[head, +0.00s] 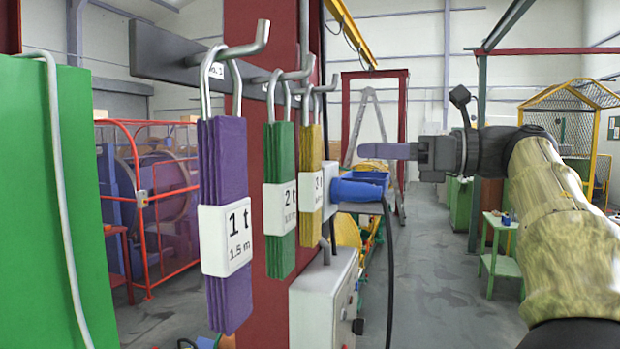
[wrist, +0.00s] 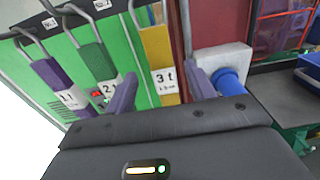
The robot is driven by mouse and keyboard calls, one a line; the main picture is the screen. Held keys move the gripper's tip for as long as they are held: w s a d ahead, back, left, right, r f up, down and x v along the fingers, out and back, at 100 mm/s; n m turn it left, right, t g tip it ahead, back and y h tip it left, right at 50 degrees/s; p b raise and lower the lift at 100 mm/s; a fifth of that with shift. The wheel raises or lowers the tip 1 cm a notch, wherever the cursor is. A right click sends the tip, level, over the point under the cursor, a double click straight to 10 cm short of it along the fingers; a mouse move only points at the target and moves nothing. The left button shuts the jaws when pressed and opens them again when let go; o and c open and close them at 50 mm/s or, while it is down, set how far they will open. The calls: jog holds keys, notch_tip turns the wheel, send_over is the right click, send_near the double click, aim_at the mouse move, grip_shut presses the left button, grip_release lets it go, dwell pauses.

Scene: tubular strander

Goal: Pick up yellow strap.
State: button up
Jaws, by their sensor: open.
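The yellow strap (head: 311,152) hangs from the third hook on the dark rail, with a white label, "3 t" in the wrist view. It also shows in the wrist view (wrist: 157,46), between the two purple fingers of my gripper (wrist: 160,73). In the head view my gripper (head: 363,151) reaches in from the right, its fingers level and pointing left toward the strap. A gap shows between the fingertips and the strap there. My gripper is open and empty. The strap's lower end is partly hidden in the wrist view.
A green strap (head: 280,148) and a purple strap (head: 227,160) hang to the left on the same rail (head: 165,55). A blue plug (head: 356,189) sticks out just right of the yellow strap, below my fingers. A grey control box (head: 323,300) stands below.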

aim_at(301, 147)
jog(key=p+x, duration=0.2)
jog(key=x, duration=0.5)
jog(key=shift+a+r, duration=0.1)
jog(key=shift+a, duration=0.05)
jog(key=shift+w+a, duration=0.15)
jog(key=shift+a, duration=0.1)
jog(key=shift+p, duration=0.3)
jog(key=p+x, duration=0.1)
jog(key=x, duration=0.1)
jog(key=p+x, duration=0.2)
jog(key=shift+a+r, duration=0.15)
jog(key=shift+a, duration=0.5)
grip_shut()
